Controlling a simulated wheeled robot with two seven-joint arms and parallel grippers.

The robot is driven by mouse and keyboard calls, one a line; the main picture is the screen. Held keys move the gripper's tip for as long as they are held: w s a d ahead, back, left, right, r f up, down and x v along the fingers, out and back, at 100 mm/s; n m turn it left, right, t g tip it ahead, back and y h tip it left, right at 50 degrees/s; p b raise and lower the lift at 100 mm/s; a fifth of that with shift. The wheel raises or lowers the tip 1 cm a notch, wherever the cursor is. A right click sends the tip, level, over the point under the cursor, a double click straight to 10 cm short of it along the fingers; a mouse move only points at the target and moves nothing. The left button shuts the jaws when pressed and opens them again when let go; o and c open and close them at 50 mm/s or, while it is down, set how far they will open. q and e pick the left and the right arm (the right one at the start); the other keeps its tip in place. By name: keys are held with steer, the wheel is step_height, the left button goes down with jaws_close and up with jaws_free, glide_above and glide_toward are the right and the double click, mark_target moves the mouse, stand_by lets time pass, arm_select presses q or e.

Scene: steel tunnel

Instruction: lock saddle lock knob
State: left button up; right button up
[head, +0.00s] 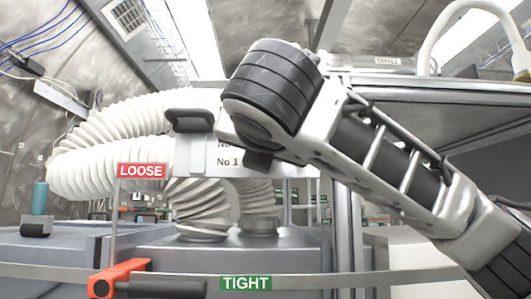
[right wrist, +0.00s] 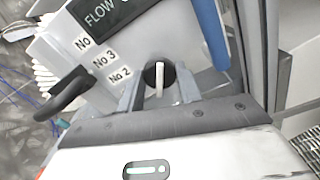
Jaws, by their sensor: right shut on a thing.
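In the right wrist view my right gripper (right wrist: 159,92) has its two grey fingers on either side of a dark round knob (right wrist: 158,72) with a pale upright bar, and is shut on it. The knob sits on a pale panel (right wrist: 75,52). In the head view my right arm crosses from the right, its wrist (head: 262,158) in front of that panel; knob and fingertips are hidden there. A red LOOSE label (head: 142,171) and a green TIGHT label (head: 246,283) show below left. An orange-red piece (head: 122,273) with a black bar is at the bottom left. My left gripper is out of view.
A black loop handle (right wrist: 70,92) stands left of the knob. White corrugated hoses (head: 115,145) run behind the panel. A teal-handled part (head: 40,197) stands on grey cabinets at the left. A metal frame (head: 347,240) rises at the right.

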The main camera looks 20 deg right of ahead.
arm_select(q)
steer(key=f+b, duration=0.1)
steer(key=b, duration=0.2)
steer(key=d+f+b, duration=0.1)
steer(key=b, duration=0.2)
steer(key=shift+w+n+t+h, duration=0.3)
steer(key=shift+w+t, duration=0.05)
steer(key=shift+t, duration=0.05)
arm_select(e)
steer(key=m, duration=1.4)
steer(key=shift+a+m, duration=0.1)
steer(key=shift+m, duration=0.2)
steer(key=o, duration=1)
